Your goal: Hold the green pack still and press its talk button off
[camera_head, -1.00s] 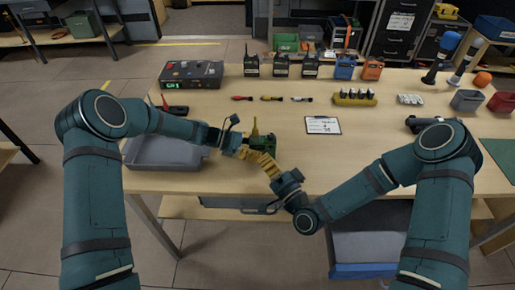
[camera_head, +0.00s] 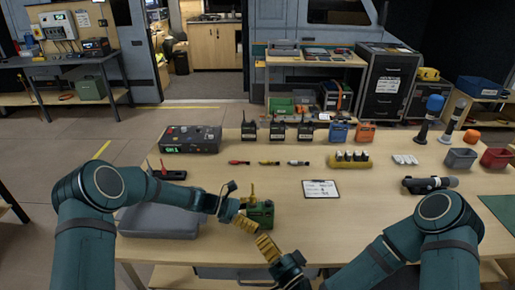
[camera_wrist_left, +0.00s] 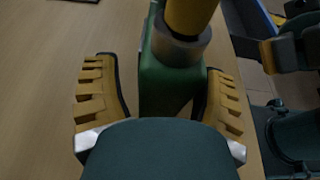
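The green pack (camera_head: 262,213) stands upright near the front of the table, with a yellow-brown stalk on top. It also shows in the left wrist view (camera_wrist_left: 168,88), between the fingers of my left gripper (camera_wrist_left: 162,98). These fingers are apart, one on each side of the pack, with a visible gap on the left. In the head view my left gripper (camera_head: 240,214) is at the pack's left side. My right gripper (camera_head: 267,248) is in front of the pack, its yellow fingers together and apart from the pack. I cannot make out the talk button.
A grey tray (camera_head: 160,222) lies under my left arm. A clipboard (camera_head: 321,189) lies right of the pack. The table between pack and clipboard is clear.

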